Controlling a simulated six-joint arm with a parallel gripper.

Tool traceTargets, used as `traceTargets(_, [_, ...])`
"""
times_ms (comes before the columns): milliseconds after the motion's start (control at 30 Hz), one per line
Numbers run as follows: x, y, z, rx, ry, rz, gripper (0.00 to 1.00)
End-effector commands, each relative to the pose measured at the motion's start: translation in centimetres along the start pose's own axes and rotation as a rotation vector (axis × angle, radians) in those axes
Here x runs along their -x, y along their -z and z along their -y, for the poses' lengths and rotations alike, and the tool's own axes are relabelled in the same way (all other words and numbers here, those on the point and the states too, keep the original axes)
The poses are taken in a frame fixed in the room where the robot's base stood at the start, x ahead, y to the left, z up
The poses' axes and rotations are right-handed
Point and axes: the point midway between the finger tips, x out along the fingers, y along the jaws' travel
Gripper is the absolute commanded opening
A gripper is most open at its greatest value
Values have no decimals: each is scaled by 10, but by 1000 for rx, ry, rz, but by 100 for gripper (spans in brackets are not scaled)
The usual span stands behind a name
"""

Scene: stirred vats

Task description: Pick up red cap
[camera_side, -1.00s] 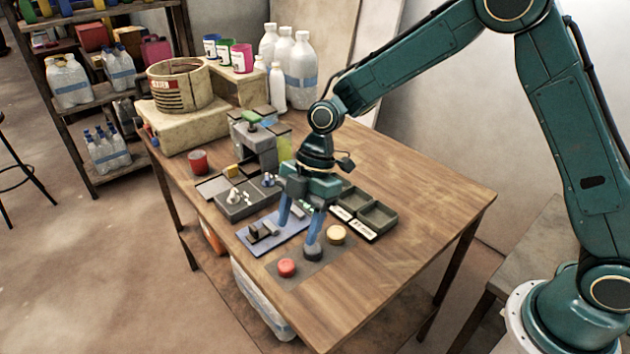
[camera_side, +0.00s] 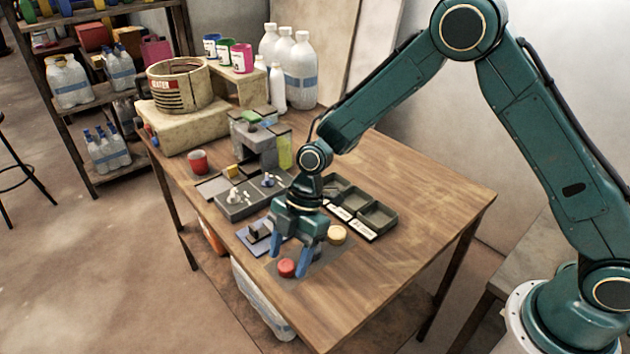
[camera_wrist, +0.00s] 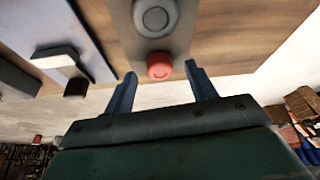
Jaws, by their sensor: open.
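The red cap (camera_side: 287,267) is a small round disc on a dark grey mat near the front edge of the wooden table. In the wrist view the red cap (camera_wrist: 159,66) shows between and beyond the fingertips. My gripper (camera_side: 289,258) is open and empty, its blue fingers pointing down on either side of the cap in the side view. In the wrist view my gripper (camera_wrist: 158,72) has a wide gap between its fingers. I cannot tell whether a finger touches the cap.
A grey round piece (camera_wrist: 155,16) sits beside the red cap on the mat. A blue plate (camera_side: 256,238) with dark blocks lies left, and dark trays (camera_side: 377,219) stand behind right. The table's front right is clear.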

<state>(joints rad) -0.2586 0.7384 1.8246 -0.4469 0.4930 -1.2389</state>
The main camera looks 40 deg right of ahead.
Motion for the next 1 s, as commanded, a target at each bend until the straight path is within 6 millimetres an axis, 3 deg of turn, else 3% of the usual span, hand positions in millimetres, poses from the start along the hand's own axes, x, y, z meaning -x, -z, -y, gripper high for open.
traceTargets(167, [-11, 0, 0, 1, 0, 0, 56])
traceTargets(633, [-11, 0, 0, 1, 0, 0, 56])
traceTargets(667, [-11, 0, 0, 0, 0, 0, 54])
traceTargets(900, [-11, 0, 0, 0, 0, 0, 9])
traceTargets(1000, [-11, 0, 0, 0, 0, 0, 8])
